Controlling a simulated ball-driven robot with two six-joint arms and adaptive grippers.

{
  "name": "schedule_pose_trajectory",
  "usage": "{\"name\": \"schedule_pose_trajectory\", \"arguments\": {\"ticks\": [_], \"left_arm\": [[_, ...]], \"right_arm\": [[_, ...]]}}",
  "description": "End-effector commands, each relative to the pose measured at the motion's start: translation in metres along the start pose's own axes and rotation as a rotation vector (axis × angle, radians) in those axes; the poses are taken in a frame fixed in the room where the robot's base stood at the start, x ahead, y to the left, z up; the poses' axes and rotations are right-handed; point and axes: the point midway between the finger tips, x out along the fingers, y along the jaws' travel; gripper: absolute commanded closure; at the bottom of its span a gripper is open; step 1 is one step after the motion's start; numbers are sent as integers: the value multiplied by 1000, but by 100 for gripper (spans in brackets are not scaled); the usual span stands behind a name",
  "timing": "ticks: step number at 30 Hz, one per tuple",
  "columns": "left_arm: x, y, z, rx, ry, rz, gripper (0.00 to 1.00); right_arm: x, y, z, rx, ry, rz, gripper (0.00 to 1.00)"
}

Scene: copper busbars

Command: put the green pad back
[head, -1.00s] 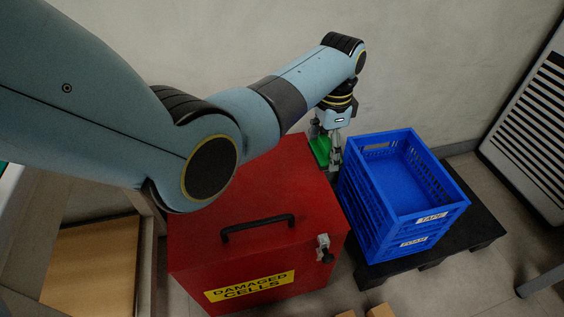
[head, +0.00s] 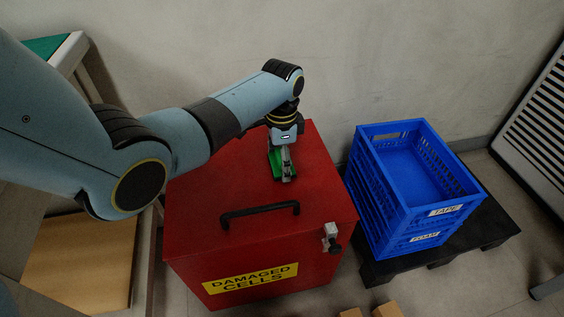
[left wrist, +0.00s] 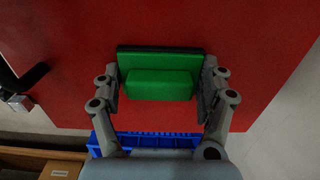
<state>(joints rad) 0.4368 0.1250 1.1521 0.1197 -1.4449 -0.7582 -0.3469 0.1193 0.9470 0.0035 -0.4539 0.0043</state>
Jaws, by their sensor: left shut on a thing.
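The green pad (head: 275,162) is a green block with a dark backing, held in my left gripper (head: 284,172) over the back part of the red box lid in the head view. In the left wrist view the green pad (left wrist: 160,84) lies between the two fingers of my left gripper (left wrist: 160,88), with the red lid behind it. The left gripper is shut on it. I cannot tell whether the pad touches the lid. My right gripper is not in view.
The red box (head: 190,235) has a black handle (head: 260,213), a latch and a "DAMAGED CELLS" label. Blue crates (head: 372,220) labelled TAPE and FOAM stand on a black pallet (head: 497,232) to its right. A table with a green top (head: 47,46) is at the far left.

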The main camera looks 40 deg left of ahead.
Motion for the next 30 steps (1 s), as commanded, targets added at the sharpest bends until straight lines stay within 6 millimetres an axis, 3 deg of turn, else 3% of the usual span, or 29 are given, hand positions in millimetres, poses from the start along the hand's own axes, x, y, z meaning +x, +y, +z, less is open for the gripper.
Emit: {"name": "schedule_pose_trajectory", "arguments": {"ticks": [8, 9, 14, 24, 26, 30], "left_arm": [[0, 0, -1, 0, 1, -1, 76], [1, 0, -1, 0, 1, -1, 23], [1, 0, -1, 0, 1, -1, 2], [-2, 0, -1, 0, 1, -1, 1], [-9, -1, -1, 0, 3, -2, 1], [-38, -2, -2, 0, 5, -5, 1]], "right_arm": [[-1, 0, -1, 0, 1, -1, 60], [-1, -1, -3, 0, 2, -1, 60], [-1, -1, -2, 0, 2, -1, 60], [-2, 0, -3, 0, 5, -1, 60], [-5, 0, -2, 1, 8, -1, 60], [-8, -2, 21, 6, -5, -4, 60]]}}
